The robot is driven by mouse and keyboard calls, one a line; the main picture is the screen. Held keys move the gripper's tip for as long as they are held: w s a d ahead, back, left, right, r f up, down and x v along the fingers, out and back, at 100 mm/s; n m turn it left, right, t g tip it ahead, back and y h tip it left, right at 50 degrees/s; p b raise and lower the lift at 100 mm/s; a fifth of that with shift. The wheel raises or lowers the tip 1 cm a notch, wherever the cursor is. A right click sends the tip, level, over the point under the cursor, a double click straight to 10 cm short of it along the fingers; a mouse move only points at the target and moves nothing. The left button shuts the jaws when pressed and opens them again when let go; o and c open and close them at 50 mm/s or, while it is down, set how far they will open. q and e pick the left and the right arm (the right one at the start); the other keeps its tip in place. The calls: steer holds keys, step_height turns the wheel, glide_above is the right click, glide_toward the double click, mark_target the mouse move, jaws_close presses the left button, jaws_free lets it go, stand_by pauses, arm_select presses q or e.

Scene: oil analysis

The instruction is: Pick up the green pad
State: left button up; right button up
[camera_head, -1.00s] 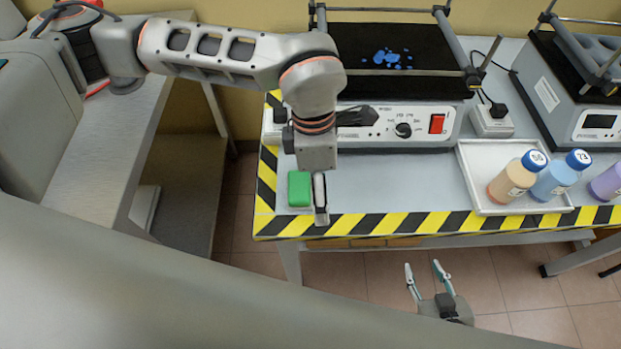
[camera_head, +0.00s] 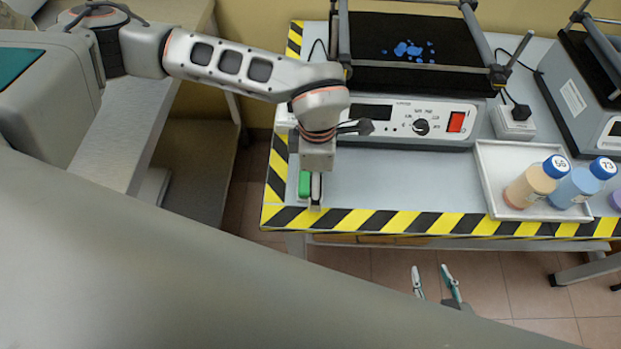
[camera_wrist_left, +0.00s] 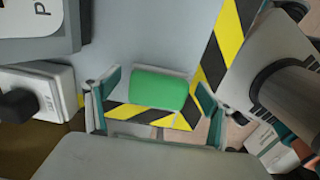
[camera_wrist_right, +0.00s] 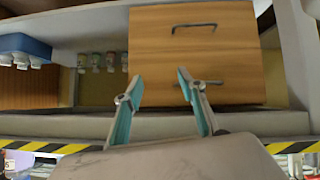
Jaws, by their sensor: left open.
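The green pad (camera_head: 305,184) lies on the grey table at its front left corner, beside the striped edge. My left gripper (camera_head: 315,195) is right over it, pointing down, and hides part of it. In the left wrist view the green pad (camera_wrist_left: 160,89) sits between the two open fingers of the left gripper (camera_wrist_left: 155,98), with a gap on each side. My right gripper (camera_head: 437,285) is open and empty in front of the table, over the floor. The right wrist view shows the right gripper (camera_wrist_right: 165,95) with its fingers apart and nothing between them.
A shaker (camera_head: 408,125) with a black top stands behind the pad. A white tray (camera_head: 484,165) holding bottles (camera_head: 530,185) is to the right. The table (camera_head: 390,178) is clear between pad and tray. A drawer cabinet (camera_wrist_right: 235,60) shows in the right wrist view.

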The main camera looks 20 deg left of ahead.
arm_select(q)
steer(key=shift+r, duration=0.1)
steer(key=c, duration=1.2)
steer(key=shift+o, duration=0.2)
step_height(320, 180, up, 20)
steer(key=p, duration=0.2)
steer(key=o, duration=0.5)
steer(key=c, duration=0.4)
